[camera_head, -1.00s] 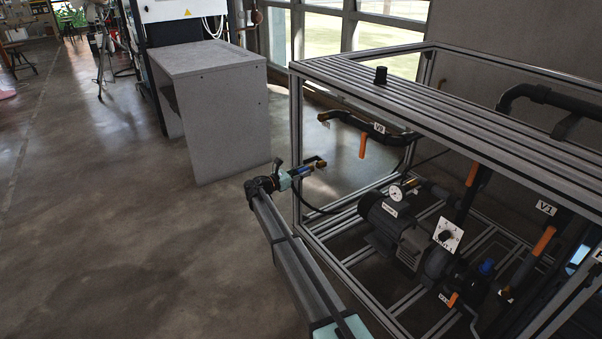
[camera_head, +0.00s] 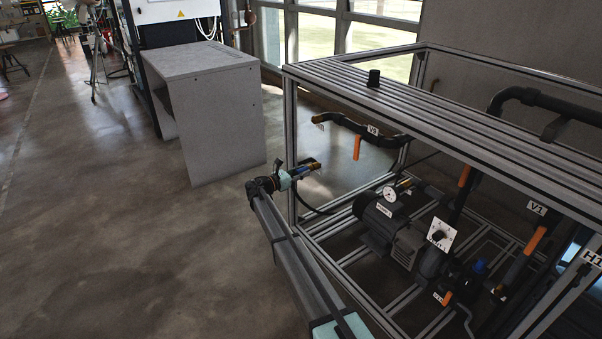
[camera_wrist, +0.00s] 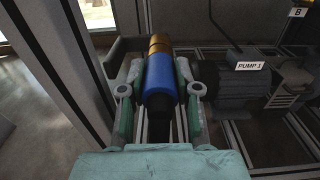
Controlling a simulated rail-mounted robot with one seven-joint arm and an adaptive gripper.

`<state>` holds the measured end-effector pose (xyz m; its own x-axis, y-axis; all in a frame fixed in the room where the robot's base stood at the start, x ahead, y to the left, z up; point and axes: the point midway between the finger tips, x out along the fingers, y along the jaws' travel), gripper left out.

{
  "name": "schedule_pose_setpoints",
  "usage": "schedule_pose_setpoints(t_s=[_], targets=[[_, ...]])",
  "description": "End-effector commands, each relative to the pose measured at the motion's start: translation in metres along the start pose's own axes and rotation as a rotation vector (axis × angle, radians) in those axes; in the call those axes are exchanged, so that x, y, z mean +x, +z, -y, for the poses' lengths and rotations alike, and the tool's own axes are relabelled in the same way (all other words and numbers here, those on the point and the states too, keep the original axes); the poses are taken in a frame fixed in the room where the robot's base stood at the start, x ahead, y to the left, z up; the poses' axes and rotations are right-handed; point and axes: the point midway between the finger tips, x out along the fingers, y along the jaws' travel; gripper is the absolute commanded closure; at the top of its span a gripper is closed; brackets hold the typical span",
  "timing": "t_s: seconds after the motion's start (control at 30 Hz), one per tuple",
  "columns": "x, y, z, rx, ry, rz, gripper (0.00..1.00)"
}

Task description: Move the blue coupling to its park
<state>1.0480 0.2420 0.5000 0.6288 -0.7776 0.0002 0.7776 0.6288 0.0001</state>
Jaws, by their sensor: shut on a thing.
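The blue coupling (camera_wrist: 160,80) has a blue sleeve and a brass end (camera_wrist: 159,45) that points away from my gripper. My gripper (camera_wrist: 160,95) is shut on it, with one finger on each side of the blue sleeve. In the head view my gripper (camera_head: 288,178) holds the coupling (camera_head: 302,171) in the air, at the left front corner post of the pump frame. A dark grey piece (camera_wrist: 121,58) shows beside and behind the brass end in the wrist view; I cannot tell if they touch. I cannot make out the coupling's park for certain.
The aluminium frame (camera_head: 420,118) encloses a pump (camera_head: 380,222), a gauge (camera_head: 390,194) and pipes with orange handles (camera_head: 357,147). Its corner post (camera_wrist: 72,70) stands close left of my gripper. A grey cabinet (camera_head: 222,125) stands behind left. The floor at left is clear.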

Motion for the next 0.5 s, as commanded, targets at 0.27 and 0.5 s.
schedule_pose_setpoints(t_s=[0.27, 0.5], targets=[[-0.0002, 0.0003, 0.0000, 0.000, 0.000, 0.000, 0.39], [-0.0015, 0.0003, 0.0000, 0.000, 0.000, 0.000, 0.39]])
